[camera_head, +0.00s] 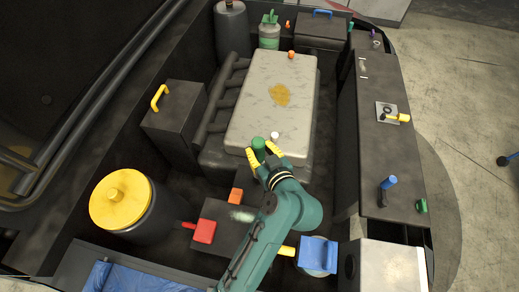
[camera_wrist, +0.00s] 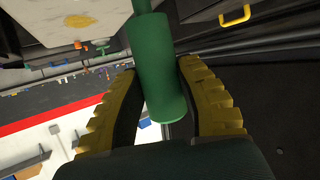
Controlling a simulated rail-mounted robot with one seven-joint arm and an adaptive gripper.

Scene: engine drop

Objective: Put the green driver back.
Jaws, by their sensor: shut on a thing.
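The green driver (camera_wrist: 158,75) has a thick green cylindrical handle. In the wrist view it sits between the two yellow ribbed fingers of my gripper (camera_wrist: 165,105), which are shut on it. In the head view the green handle (camera_head: 259,148) shows between the yellow fingertips of my gripper (camera_head: 264,154), at the near edge of the pale engine cover (camera_head: 272,100). The driver's far end is out of frame in the wrist view, and I cannot tell whether it touches anything.
A dark ledge (camera_head: 392,150) on the right bears a yellow-handled tool (camera_head: 398,117), a blue-handled tool (camera_head: 388,183) and a small green object (camera_head: 421,205). A yellow-capped reservoir (camera_head: 120,199) stands at left. A red-handled item (camera_head: 204,231) lies near my arm.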

